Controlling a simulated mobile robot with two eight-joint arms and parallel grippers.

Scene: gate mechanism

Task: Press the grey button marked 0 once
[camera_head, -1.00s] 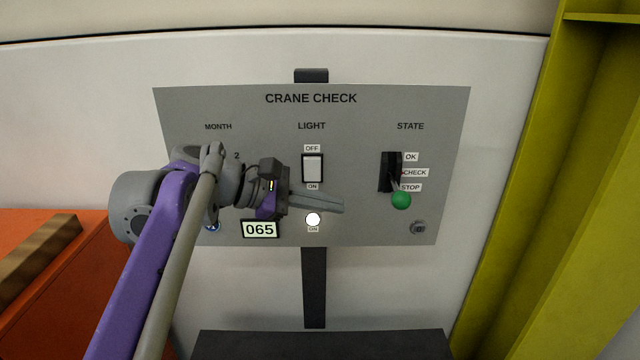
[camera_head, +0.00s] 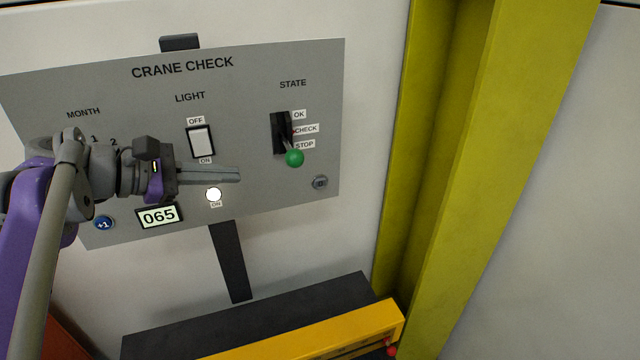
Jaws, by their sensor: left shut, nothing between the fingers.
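The grey CRANE CHECK panel (camera_head: 255,200) fills the left half of the head view. A small grey button (camera_head: 320,182) sits at its lower right corner; its mark is too small to read. My left gripper (camera_head: 238,174) is shut and empty, pointing right in front of the panel, just above and right of the lit white lamp (camera_head: 214,194). Its tip is well to the left of the grey button. Whether it touches the panel I cannot tell. My left arm hides most of the MONTH part. The right gripper is not in view.
The counter (camera_head: 159,215) reads 065, with a blue +1 button (camera_head: 104,223) beside it. A white light switch (camera_head: 201,140) and a lever with a green knob (camera_head: 294,158), down near STOP, are above. An olive-yellow post (camera_head: 490,150) stands right of the panel.

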